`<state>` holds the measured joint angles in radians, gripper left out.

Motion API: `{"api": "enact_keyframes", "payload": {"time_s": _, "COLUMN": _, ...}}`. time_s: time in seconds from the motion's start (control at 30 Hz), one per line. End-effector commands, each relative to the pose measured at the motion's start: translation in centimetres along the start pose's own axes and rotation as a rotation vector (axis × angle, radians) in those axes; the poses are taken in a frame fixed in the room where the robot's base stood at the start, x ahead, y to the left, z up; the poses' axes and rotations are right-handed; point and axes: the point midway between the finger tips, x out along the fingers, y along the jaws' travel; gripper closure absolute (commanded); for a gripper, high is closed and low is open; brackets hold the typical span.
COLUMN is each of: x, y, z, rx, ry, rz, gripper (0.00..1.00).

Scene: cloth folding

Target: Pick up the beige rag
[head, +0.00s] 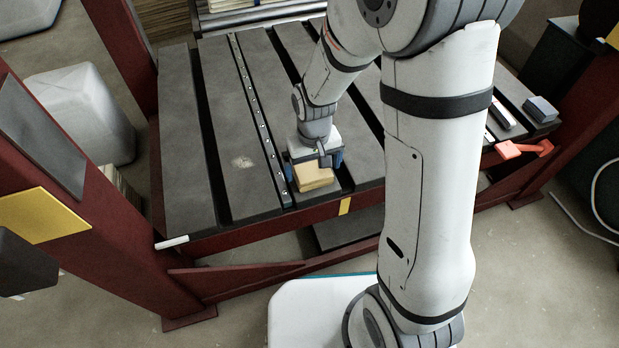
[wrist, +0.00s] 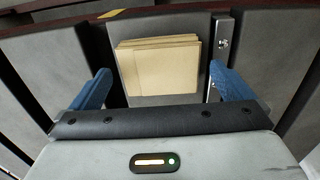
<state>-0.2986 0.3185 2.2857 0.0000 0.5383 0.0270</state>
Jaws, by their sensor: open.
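The beige rag (head: 312,177) lies folded in layers on the grey slatted table (head: 240,165), near its front edge. In the wrist view the rag (wrist: 158,66) sits between and beyond my two blue fingers. My gripper (head: 316,168) is over the rag, with one finger on each side of it in the head view. In the wrist view my gripper (wrist: 160,88) is open, with gaps between the rag and both fingers. My gripper hides the rear part of the rag in the head view.
A metal strip with holes (head: 257,115) runs along the table just left of the rag. Dark red posts (head: 110,195) frame the table. A red-orange handle (head: 522,149) is at the right front edge. The table's left part is clear.

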Motion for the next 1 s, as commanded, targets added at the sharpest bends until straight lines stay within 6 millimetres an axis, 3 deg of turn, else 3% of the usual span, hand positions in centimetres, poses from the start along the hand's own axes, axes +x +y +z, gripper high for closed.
{"api": "enact_keyframes", "payload": {"time_s": 0.03, "x": 1.4, "y": -0.03, "z": 0.0, "rx": 0.0, "ry": -0.001, "rz": 0.0, "gripper": 0.0}}
{"api": "enact_keyframes", "payload": {"time_s": 0.1, "x": 2.13, "y": -0.04, "z": 0.0, "rx": -0.001, "ry": -0.001, "rz": 0.0, "gripper": 0.0}}
{"api": "enact_keyframes", "payload": {"time_s": 0.37, "x": 2.19, "y": -0.08, "z": -0.03, "rx": -0.002, "ry": 0.001, "rz": 0.0, "gripper": 0.0}}
{"api": "enact_keyframes", "payload": {"time_s": 0.9, "x": 2.17, "y": -0.13, "z": -0.03, "rx": -0.003, "ry": 0.001, "rz": 0.0, "gripper": 0.44}}
{"api": "enact_keyframes", "payload": {"time_s": 1.0, "x": 2.17, "y": -0.14, "z": -0.03, "rx": -0.003, "ry": 0.001, "rz": 0.0, "gripper": 0.45}}
